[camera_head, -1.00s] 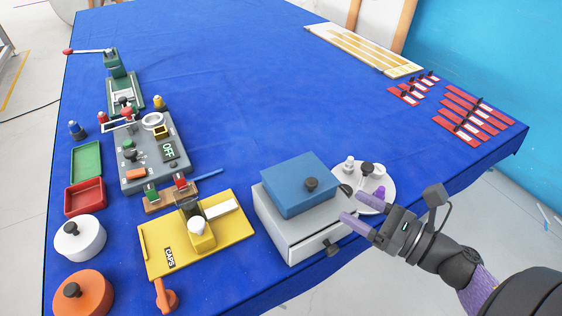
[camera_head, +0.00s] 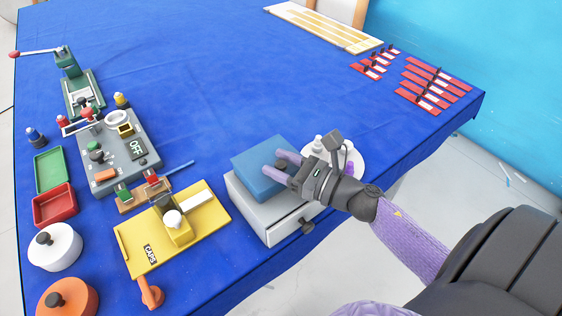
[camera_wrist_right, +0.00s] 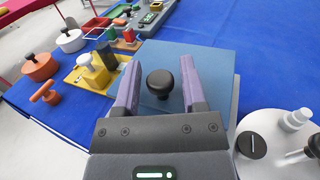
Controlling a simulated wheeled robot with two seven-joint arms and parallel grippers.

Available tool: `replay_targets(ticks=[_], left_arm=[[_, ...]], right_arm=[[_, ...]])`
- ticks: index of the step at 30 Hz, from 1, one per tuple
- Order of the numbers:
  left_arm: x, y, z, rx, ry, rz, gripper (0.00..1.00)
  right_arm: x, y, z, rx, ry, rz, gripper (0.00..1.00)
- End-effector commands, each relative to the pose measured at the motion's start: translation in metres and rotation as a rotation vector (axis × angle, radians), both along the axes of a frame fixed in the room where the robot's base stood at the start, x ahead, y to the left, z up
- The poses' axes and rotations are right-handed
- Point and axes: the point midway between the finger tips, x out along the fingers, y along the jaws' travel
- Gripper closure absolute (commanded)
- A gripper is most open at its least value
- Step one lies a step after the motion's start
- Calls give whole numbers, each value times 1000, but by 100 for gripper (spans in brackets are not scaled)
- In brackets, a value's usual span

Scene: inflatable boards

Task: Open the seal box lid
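The seal box is a grey box (camera_head: 262,217) with a drawer front and a dark knob (camera_head: 307,227), at the front of the table. Its blue lid (camera_head: 256,186) lies flat on top and carries a black round knob (camera_wrist_right: 160,82). My right gripper (camera_head: 277,166) is over the lid, with its purple fingers open on either side of the black knob. In the right wrist view the knob stands between the fingers (camera_wrist_right: 160,92) with a gap on both sides. My left gripper is not in view.
A white round tray (camera_wrist_right: 277,130) with small parts stands right beside the box. A yellow CAPS board (camera_head: 205,231) is close on the left. A grey OFF panel (camera_head: 112,172) is further left. The blue table behind the box is clear.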

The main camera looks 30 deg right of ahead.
Motion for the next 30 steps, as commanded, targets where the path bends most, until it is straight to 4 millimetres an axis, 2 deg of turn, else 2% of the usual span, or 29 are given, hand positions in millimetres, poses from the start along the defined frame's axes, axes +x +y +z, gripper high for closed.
replay_targets(ticks=[1,6,7,30], left_arm=[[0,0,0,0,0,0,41],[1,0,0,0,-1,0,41],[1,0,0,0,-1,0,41],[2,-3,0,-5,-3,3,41]], right_arm=[[0,0,0,0,0,0,60],[0,0,0,0,0,0,96],[0,0,0,0,0,0,100],[0,0,0,0,-1,0,100]])
